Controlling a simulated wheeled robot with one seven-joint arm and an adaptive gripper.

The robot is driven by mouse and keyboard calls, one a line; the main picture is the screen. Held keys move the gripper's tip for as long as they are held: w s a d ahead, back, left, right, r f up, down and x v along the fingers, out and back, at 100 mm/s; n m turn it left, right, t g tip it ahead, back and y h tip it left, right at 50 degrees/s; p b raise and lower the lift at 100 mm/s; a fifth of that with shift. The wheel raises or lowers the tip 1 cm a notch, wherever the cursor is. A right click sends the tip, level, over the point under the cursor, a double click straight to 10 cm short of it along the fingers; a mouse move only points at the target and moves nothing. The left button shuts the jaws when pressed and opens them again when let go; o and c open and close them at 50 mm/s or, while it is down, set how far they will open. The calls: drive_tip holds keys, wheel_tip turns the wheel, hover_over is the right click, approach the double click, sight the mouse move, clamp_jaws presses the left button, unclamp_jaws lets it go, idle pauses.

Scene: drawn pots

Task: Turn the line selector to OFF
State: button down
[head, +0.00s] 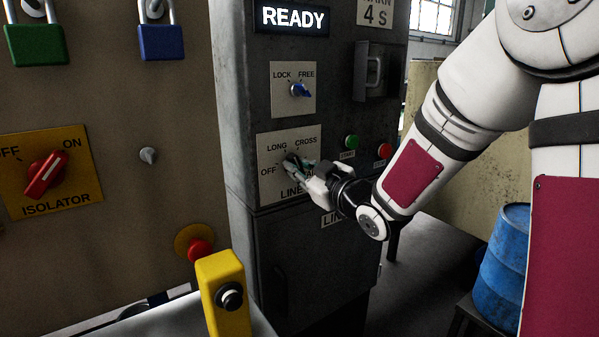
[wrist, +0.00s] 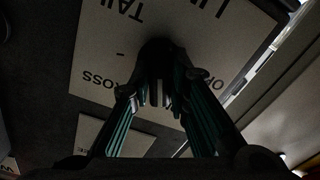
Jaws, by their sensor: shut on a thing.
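The line selector plate (head: 263,187) is a pale panel on the grey cabinet, marked OFF, LONG, CROSS and a partly covered TAIL. Its dark knob (head: 290,160) is mostly covered by my gripper (head: 300,168). In the wrist view the plate (wrist: 98,60) appears upside down, and the dark knob (wrist: 157,52) sits between the fingertips of my gripper (wrist: 158,82). The fingers are shut on the knob. Which mark the knob points to cannot be told, as its pointer is hidden.
Green (head: 351,142) and red (head: 385,151) buttons are close to my forearm. A red isolator switch (head: 43,175) and a yellow post (head: 224,290) stand left.

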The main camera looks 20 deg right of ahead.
idle(0.3)
drive_tip(key=c, duration=1.5)
unclamp_jaws()
drive_tip(key=shift+s, duration=0.1)
drive_tip(key=v, duration=0.7)
drive_tip(key=shift+s, duration=0.15)
drive_tip(key=shift+r, duration=0.1)
